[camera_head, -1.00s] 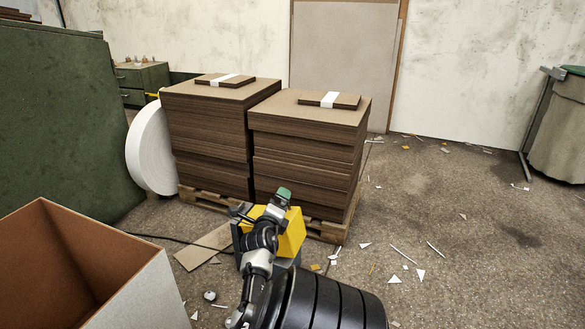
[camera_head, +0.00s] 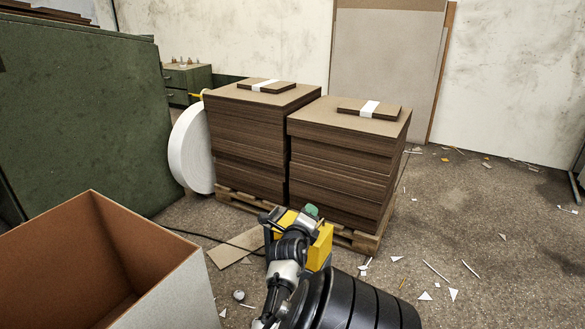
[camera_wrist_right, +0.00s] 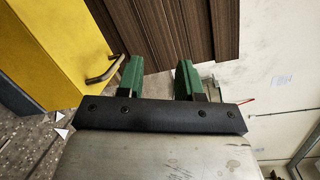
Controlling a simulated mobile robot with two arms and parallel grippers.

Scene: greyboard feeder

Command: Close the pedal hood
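The yellow pedal hood (camera_head: 322,246) stands on the floor in front of the pallet, partly hidden behind my right arm in the head view. In the right wrist view the yellow hood (camera_wrist_right: 62,45) fills the left side, with a bent metal handle (camera_wrist_right: 106,70) on it. My right gripper (camera_head: 312,211) is by the hood's upper edge. In the wrist view its green fingers (camera_wrist_right: 158,80) are apart with nothing between them, to the right of the handle. The hood's hinge and inside are hidden. My left gripper is not in view.
Two brown board stacks (camera_head: 345,165) stand on a wooden pallet (camera_head: 365,241) behind the hood. An open cardboard box (camera_head: 185,292) is at the front left. A white roll (camera_head: 190,150) leans by the stacks. A cable and paper scraps lie on the floor; the right side is mostly clear.

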